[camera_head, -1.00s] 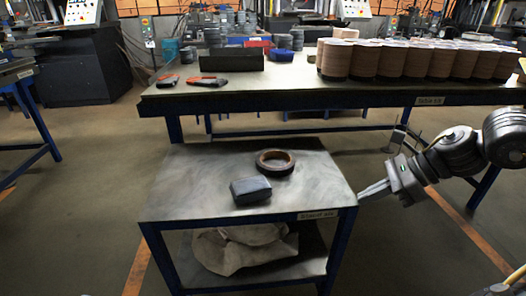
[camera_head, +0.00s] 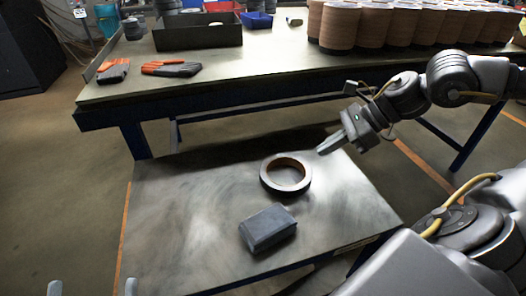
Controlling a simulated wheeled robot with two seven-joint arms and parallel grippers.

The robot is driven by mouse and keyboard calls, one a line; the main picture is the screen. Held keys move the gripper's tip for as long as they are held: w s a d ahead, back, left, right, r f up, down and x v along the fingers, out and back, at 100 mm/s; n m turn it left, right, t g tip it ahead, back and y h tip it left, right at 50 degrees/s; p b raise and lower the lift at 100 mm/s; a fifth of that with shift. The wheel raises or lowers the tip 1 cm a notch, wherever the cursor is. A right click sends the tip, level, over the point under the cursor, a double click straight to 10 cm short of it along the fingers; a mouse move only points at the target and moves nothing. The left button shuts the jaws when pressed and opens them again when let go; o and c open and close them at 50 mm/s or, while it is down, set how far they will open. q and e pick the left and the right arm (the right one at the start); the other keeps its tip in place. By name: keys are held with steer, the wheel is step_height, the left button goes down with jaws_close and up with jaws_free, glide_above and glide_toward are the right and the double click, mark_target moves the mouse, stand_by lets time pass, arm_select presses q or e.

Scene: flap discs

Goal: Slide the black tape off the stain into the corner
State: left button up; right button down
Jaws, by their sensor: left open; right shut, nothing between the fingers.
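The black tape (camera_head: 285,191) is a dark ring with a brown inner face, lying flat on the grey metal top of the small cart (camera_head: 170,215). Dark smudges show on the top around and behind the tape; I cannot tell the stain's exact outline. My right gripper (camera_head: 323,150) is shut and empty, just to the right of and behind the tape, apart from it in the picture. Only the two fingertips of my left gripper (camera_head: 92,288) show at the bottom left edge, spread apart and empty, left of the cart top.
A dark blue-grey block (camera_head: 267,230) lies on the cart in front of the tape. The cart top's left side is clear. Behind stands a long workbench (camera_head: 235,80) with orange-and-grey gloves (camera_head: 171,68), a dark tray (camera_head: 198,37) and stacks of brown discs (camera_head: 340,25).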

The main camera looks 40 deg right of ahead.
steer(key=x, duration=1)
steer(key=shift+w+a+r, duration=0.1)
steer(key=shift+a, duration=0.15)
arm_select(q)
steer(key=shift+d+f+g+p, duration=0.5)
steer(key=shift+g, duration=0.4)
arm_select(e)
steer(key=shift+w+a, duration=0.65)
steer(key=shift+a, duration=0.1)
arm_select(q)
steer(key=shift+d+f+g, duration=0.2)
steer(key=shift+f+g, duration=0.1)
steer(key=shift+f, duration=0.2)
arm_select(e)
steer(key=shift+w+a, duration=0.55)
steer(key=shift+a, duration=0.2)
